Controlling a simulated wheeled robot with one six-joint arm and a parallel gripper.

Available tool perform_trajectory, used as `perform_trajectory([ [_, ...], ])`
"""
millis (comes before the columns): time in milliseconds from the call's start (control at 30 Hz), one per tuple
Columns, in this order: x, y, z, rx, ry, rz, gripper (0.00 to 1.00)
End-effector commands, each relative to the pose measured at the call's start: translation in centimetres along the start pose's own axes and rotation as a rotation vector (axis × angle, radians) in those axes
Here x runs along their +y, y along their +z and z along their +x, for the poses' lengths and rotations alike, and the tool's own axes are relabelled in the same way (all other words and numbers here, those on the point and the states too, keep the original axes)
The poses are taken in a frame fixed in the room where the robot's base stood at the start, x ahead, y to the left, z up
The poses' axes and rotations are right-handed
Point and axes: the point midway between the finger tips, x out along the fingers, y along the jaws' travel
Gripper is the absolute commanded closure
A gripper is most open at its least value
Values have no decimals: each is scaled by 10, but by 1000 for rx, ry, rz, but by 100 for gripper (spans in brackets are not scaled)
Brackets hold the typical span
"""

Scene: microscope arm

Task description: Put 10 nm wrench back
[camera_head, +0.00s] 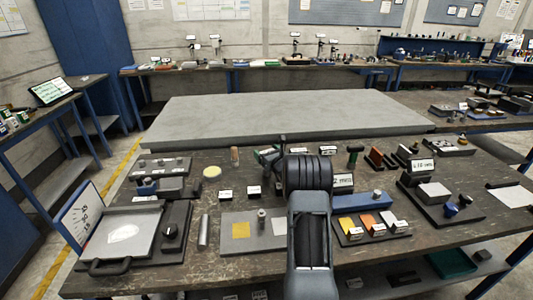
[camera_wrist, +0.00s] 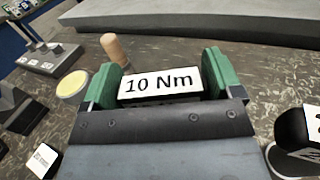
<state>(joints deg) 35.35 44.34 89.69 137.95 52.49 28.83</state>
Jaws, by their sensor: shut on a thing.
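My gripper (camera_wrist: 160,80) shows in the wrist view with its two green finger pads on either side of a dark piece with a white label reading "10 Nm", which I take as the 10 Nm wrench (camera_wrist: 160,84). It is shut on this piece. The rest of the wrench is hidden by the gripper body. In the head view my gripper (camera_head: 268,154) is at the back middle of the workbench (camera_head: 150,222), mostly hidden by my arm. Whether the wrench touches the bench cannot be told.
A wooden peg (camera_wrist: 113,47) and a pale yellow disc (camera_wrist: 73,83) are left of my gripper. A black block with a label (camera_wrist: 294,135) is on the right. A raised grey slab (camera_head: 290,112) borders the bench behind. A grey plate (camera_head: 267,240) lies in front.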

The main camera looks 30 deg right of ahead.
Motion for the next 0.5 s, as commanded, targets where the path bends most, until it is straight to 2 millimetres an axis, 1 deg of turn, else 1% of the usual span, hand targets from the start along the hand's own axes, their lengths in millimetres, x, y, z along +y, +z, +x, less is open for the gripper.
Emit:
perform_trajectory([
  [100, 0, -3, 0, -3, 0, -1, 53],
  [133, 0, -3, 0, 0, 0, 0, 13],
  [267, 0, -3, 0, 1, 0, 0, 1],
  [500, 0, -2, 0, 1, 0, 0, 0],
])
